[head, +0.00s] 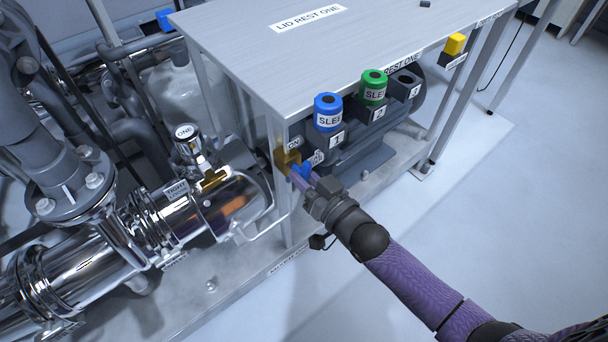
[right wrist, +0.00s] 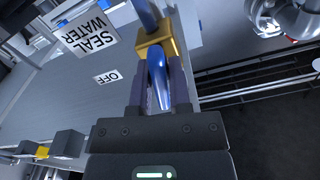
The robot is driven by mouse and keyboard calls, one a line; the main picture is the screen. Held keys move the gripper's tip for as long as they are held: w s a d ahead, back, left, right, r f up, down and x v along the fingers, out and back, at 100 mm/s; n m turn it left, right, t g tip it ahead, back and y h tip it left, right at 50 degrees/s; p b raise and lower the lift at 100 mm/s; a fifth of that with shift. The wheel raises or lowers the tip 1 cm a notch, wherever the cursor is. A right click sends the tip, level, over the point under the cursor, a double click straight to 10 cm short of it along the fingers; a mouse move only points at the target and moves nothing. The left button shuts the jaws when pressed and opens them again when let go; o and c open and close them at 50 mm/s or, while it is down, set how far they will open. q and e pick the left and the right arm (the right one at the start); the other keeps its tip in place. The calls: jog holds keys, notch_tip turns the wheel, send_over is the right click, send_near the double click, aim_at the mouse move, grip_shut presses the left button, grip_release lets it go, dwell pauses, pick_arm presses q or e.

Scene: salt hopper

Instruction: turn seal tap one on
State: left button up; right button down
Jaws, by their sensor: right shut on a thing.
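The seal tap has a brass body (head: 287,160) on the near corner post of the grey metal stand and a blue lever (head: 302,170). My right gripper (head: 304,178) is shut on the blue lever, with its purple-grey fingers on either side. In the right wrist view the lever (right wrist: 157,83) sits between the fingers (right wrist: 157,92), and the brass body (right wrist: 160,48) is just beyond them. A "SEAL WATER" plate (right wrist: 87,33) and an "OFF" label (right wrist: 107,78) show beside the tap. My left gripper is out of view.
A yellow block (head: 455,44) is further right. The floor at right is clear.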

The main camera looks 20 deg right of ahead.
jog(key=shift+r+n+p, duration=0.3)
jog(key=shift+n+p, duration=0.25)
jog(key=shift+n, duration=0.25)
jog(key=shift+f+n, duration=0.1)
jog(key=shift+n, duration=0.4)
jog(key=shift+f, duration=0.15)
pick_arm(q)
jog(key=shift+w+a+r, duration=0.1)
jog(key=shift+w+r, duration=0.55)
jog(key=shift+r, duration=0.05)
pick_arm(e)
jog(key=c, duration=0.6)
grip_release()
jog(key=shift+c, duration=0.2)
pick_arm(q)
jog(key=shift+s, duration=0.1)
